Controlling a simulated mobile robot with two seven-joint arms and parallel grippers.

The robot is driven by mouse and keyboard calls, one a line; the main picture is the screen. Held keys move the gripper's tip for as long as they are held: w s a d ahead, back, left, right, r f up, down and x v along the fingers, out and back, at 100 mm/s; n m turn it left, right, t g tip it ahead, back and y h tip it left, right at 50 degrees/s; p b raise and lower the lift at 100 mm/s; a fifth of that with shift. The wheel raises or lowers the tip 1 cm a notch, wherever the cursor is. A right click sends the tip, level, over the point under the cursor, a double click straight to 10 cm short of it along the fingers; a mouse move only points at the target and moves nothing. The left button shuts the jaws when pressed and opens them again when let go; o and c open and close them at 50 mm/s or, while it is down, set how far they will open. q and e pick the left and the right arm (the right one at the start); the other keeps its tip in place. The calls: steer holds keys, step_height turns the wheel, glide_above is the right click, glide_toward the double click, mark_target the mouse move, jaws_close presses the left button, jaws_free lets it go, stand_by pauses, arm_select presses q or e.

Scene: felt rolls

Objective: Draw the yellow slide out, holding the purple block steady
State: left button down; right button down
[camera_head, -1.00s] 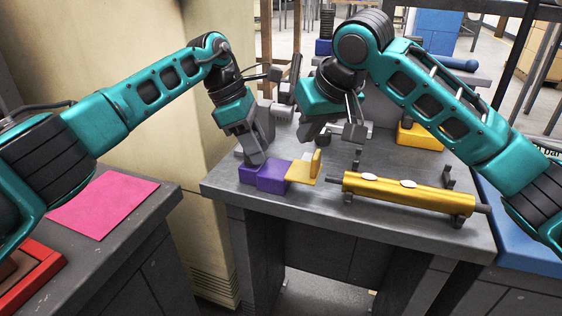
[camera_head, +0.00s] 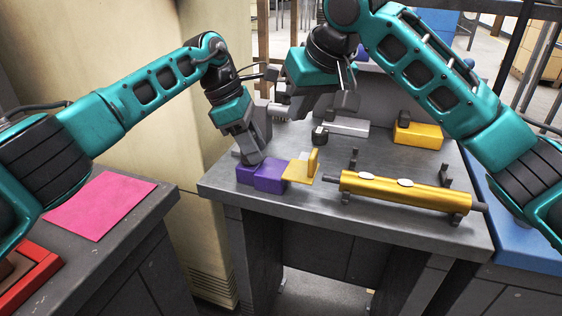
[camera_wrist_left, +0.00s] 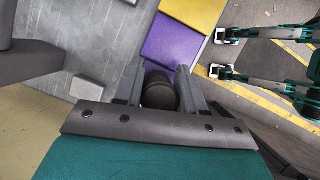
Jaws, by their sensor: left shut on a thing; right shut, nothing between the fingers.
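The purple block (camera_head: 261,174) sits near the left front edge of the grey worktop in the head view. The yellow slide (camera_head: 300,173), a flat plate with an upright tab, adjoins its right side. Both also show in the left wrist view, the purple block (camera_wrist_left: 172,45) below the yellow slide (camera_wrist_left: 195,10). My left gripper (camera_head: 254,160) points down onto the block and is shut. In the left wrist view, a dark rounded piece at the purple block's edge lies between its fingers. My right gripper (camera_head: 343,108) is shut and empty, above and behind the slide.
A gold roll (camera_head: 395,191) lies across supports to the right. A dark knob-like piece (camera_head: 320,137) stands behind the slide. A yellow block (camera_head: 418,135) and a grey block (camera_head: 345,125) stand farther back. A pink sheet (camera_head: 98,205) lies on the left bench.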

arm_select(q)
steer(key=shift+f, duration=0.1)
jaws_free()
stand_by(0.6)
steer(key=shift+r, duration=0.25)
steer(key=shift+r+p, duration=1.35)
steer(key=shift+p, duration=0.15)
